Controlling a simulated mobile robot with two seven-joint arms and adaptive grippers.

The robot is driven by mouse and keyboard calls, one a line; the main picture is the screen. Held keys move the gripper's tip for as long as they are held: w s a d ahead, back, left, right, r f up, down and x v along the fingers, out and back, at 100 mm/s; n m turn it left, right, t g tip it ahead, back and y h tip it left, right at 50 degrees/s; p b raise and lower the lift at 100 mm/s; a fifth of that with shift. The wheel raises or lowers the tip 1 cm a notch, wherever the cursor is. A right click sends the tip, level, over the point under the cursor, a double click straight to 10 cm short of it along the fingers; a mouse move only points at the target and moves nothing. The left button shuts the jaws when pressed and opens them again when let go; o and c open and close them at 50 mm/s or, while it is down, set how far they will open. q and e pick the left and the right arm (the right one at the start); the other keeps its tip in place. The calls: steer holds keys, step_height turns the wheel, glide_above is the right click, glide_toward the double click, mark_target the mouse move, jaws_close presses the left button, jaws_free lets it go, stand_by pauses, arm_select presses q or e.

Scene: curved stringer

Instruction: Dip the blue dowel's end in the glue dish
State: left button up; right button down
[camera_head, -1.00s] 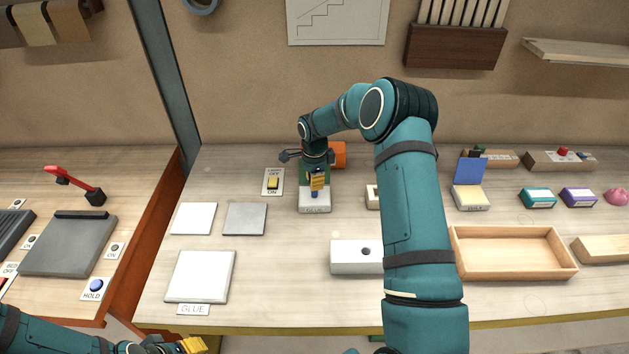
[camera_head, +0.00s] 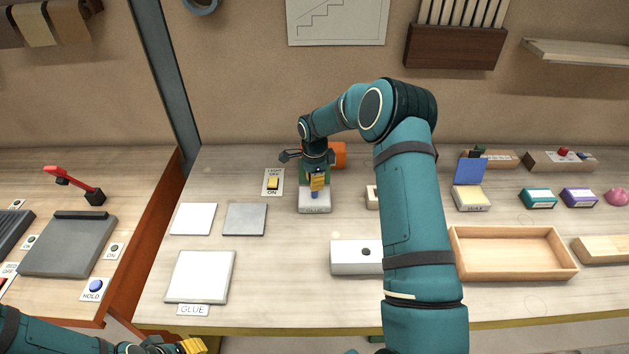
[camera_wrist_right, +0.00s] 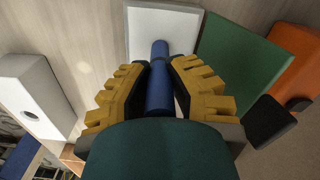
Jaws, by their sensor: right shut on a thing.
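My right gripper (camera_head: 316,182) is shut on the blue dowel (camera_wrist_right: 158,80), which points downward. The dowel's lower end (camera_head: 314,195) is over a small white open dish (camera_head: 314,207) with a raised green lid behind it. In the right wrist view, the end overlaps the grey inside of the white-rimmed dish (camera_wrist_right: 133,32); I cannot tell whether it touches. The dish's front label is too small to read surely. A card reading GLUE (camera_head: 193,310) lies before a white square tray (camera_head: 200,277). My left gripper (camera_head: 192,345) is low at the left, its jaw gap unclear.
A white block with a hole (camera_head: 350,258) is in front. A wooden tray (camera_head: 515,270) and a blue-lidded box (camera_head: 470,198) are right of my arm.

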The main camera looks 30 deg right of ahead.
steer(key=shift+r+p, duration=1.55)
steer(key=shift+r, duration=1.9)
